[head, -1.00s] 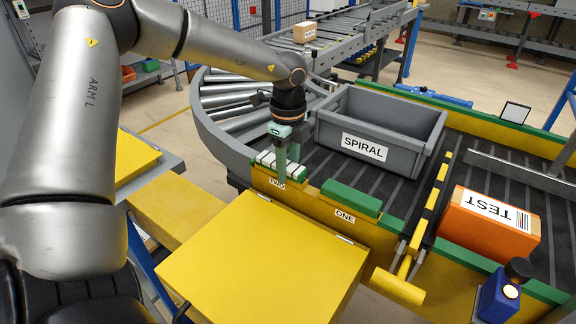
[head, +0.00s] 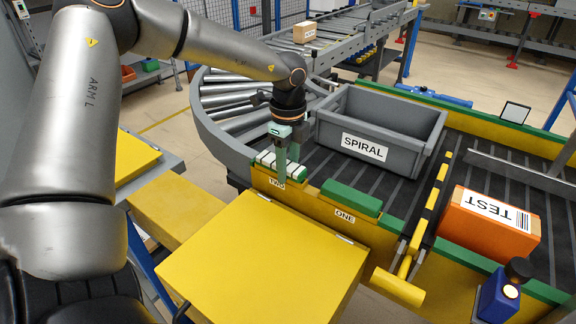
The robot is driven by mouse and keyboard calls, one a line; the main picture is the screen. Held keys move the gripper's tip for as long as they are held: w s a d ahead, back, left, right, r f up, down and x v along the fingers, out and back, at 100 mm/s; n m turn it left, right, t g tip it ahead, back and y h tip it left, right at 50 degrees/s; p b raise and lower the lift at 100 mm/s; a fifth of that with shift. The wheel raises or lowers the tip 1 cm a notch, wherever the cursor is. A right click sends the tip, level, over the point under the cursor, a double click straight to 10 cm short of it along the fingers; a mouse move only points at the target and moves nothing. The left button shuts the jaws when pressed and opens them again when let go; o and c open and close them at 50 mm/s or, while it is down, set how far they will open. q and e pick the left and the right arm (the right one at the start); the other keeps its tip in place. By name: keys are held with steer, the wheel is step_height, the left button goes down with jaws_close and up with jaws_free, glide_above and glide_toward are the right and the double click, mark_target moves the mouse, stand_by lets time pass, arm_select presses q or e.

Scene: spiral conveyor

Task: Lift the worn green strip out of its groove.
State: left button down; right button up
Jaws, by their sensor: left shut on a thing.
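The worn green strip (head: 267,162) with pale worn patches lies in its groove on the yellow side rail, above the label TWO. My left gripper (head: 283,168) points down onto this strip and is shut on it; its fingers hide part of the strip. The strip appears seated in the rail. A second green strip (head: 350,199), plain and unworn, sits on the rail above the label ONE, to the right. My right gripper is not in the view.
A grey SPIRAL bin (head: 335,140) stands on the conveyor just right of my left gripper. An orange TEST box (head: 478,235) lies farther right, past a yellow bar (head: 429,210). A yellow lid (head: 265,265) covers the near middle.

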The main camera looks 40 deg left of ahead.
mark_target(288, 165)
arm_select(q)
steer(key=shift+r, duration=0.1)
steer(key=shift+r+p, duration=0.6)
steer(key=shift+r, duration=0.75)
steer(key=shift+r, duration=0.1)
steer(key=shift+r+p, duration=0.7)
steer(key=shift+r, duration=1.2)
steer(key=shift+f+b, duration=1.15)
steer(key=shift+f, duration=1.85)
